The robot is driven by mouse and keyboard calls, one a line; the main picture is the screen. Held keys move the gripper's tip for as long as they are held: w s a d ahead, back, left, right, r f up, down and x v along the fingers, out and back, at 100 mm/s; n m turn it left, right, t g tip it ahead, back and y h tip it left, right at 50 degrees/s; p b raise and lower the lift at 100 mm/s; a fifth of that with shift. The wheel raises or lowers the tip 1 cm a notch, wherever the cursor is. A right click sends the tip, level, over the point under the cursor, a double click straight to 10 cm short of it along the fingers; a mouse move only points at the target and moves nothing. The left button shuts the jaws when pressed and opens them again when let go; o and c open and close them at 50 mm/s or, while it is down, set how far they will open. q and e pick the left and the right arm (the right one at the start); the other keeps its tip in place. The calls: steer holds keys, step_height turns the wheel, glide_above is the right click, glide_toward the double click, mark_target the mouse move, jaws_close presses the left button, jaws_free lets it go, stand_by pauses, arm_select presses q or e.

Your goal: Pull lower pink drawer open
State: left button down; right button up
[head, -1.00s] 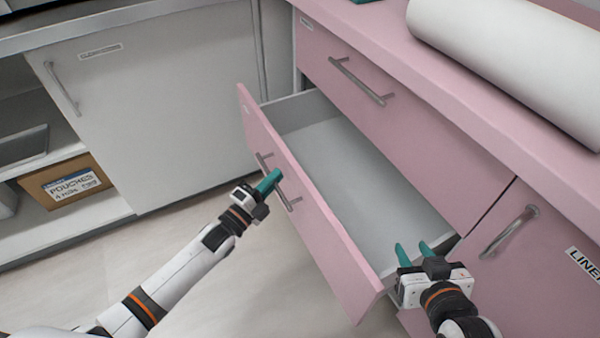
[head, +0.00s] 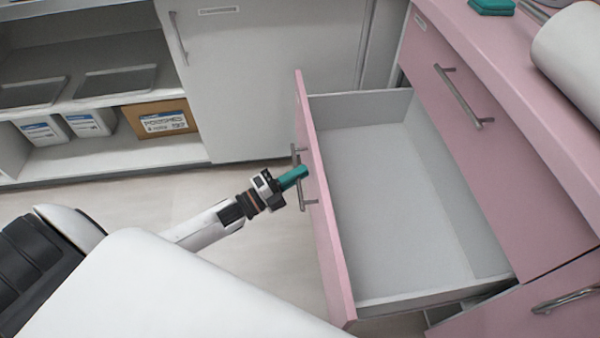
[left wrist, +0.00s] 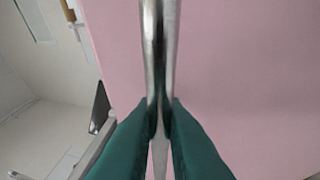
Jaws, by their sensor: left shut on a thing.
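The lower pink drawer (head: 325,225) stands far open in the head view. Its pale grey inside (head: 400,200) is empty. Its metal bar handle (head: 301,180) is on the pink front. My left gripper (head: 302,172) is shut on this handle, with its green fingers on the bar. In the left wrist view the two green fingers (left wrist: 160,125) close on both sides of the metal bar (left wrist: 159,50), in front of the pink drawer front (left wrist: 240,70). My right gripper is out of view.
A closed pink drawer (head: 455,85) with its own handle is above. The pink counter (head: 490,45) carries a white roll (head: 570,55). A white cabinet (head: 265,90) and open shelves with a cardboard box (head: 160,118) stand behind. Floor shows left of the drawer.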

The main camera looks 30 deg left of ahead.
arm_select(q)
steer(key=c, duration=1.5)
jaws_free()
steer(key=p+v, duration=0.1)
steer(key=v, duration=1.1)
